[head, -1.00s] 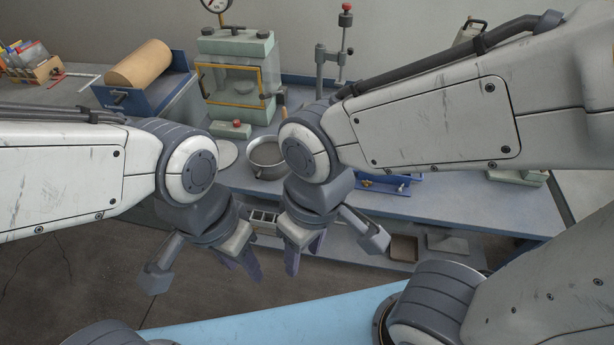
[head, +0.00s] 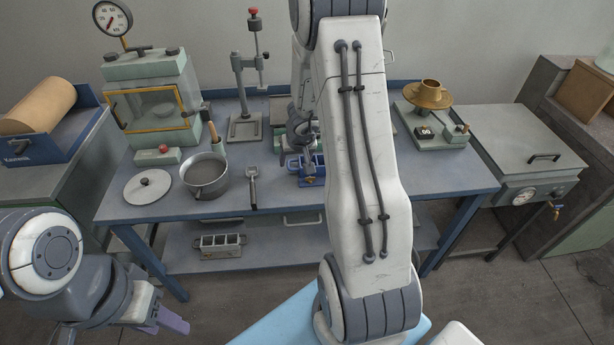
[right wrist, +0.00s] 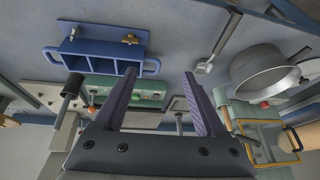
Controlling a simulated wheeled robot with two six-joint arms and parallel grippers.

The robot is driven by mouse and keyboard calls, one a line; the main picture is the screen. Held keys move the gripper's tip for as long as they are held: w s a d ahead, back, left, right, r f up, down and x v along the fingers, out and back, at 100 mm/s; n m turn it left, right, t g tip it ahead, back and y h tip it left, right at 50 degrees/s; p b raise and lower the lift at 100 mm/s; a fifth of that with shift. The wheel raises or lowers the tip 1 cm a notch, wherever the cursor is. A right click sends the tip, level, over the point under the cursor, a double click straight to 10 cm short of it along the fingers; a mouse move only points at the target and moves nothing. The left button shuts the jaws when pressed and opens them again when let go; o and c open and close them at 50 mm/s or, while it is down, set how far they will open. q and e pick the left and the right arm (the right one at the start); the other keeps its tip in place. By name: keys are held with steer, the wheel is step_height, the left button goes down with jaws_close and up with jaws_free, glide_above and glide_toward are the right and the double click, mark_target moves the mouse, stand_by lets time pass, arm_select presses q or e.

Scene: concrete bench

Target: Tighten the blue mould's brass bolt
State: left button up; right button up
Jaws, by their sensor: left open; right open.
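The blue mould (head: 311,178) lies on the bench, partly hidden behind my right arm in the head view. My left gripper (head: 172,324) is open at lower left, away from the bench.
A metal pot (head: 206,176), a round lid (head: 147,187) and a scoop (head: 252,186) lie left of the mould. A stand (head: 244,125) is behind. A grey mould (head: 221,246) sits on the lower shelf.

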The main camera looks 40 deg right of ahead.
steer(key=m, duration=0.1)
glide_toward(310, 178)
steer(key=shift+g+h, duration=0.4)
steer(key=b+x, duration=0.1)
steer(key=x, duration=0.1)
steer(key=b+x, duration=0.4)
steer(key=x, duration=0.1)
steer(key=shift+w+a, duration=0.3)
steer(key=shift+a, duration=0.05)
steer(key=shift+w+d+f+b, duration=0.1)
steer(key=shift+w+f+b, duration=0.1)
steer(key=shift+f+b, duration=0.15)
jaws_close()
